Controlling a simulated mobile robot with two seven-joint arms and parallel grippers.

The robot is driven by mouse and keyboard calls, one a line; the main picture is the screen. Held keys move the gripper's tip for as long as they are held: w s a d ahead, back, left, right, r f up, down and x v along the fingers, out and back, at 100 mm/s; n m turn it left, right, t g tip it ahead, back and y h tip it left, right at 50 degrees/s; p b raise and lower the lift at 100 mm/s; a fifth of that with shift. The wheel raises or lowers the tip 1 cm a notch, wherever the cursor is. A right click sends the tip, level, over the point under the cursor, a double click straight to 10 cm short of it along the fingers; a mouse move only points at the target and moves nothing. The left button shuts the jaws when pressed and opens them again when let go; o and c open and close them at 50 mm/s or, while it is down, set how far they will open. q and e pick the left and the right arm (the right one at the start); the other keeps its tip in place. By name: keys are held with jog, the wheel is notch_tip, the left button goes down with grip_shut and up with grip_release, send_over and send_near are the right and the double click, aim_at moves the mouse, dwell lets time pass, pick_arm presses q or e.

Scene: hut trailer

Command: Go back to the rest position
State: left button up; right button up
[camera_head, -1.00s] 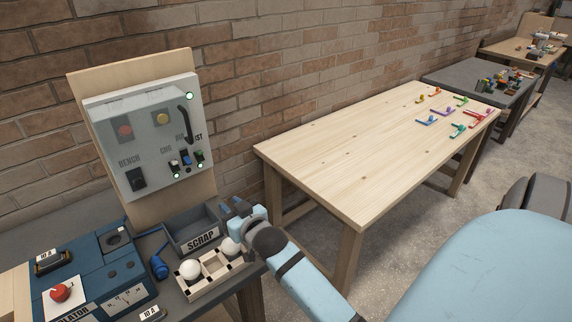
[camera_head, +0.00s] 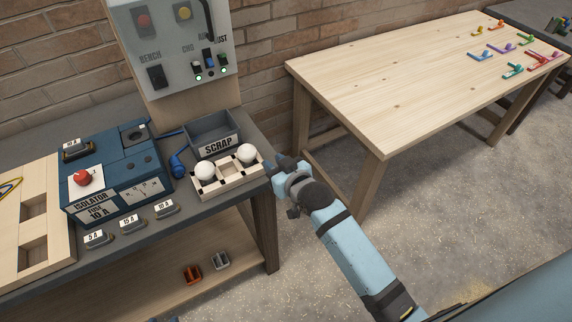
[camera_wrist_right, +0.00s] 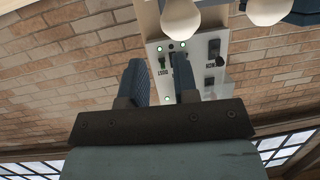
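My right gripper (camera_head: 284,166) is just right of the white bulb tray, beyond the right end of the grey bench. In the right wrist view the gripper (camera_wrist_right: 160,82) has its two blue fingers apart with nothing between them. The panel with switches (camera_wrist_right: 188,60) shows behind the fingers. My left gripper is not in view.
The bulb tray (camera_head: 228,184) holds two white bulbs (camera_head: 204,171). A wooden table (camera_head: 400,75) with coloured pieces stands right. Open floor lies between bench and table.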

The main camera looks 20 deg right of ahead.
dwell(0.4)
jog(key=s+d+f+g+p, duration=0.1)
jog(key=s+f, duration=0.3)
jog(key=s, duration=0.8)
jog(key=s+d+f+g+p, duration=0.1)
jog(key=s+f+p, duration=0.3)
jog(key=s, duration=0.7)
jog(key=shift+s+d+f+g, duration=0.35)
jog(key=shift+f+g, duration=0.2)
jog(key=shift+g, duration=0.25)
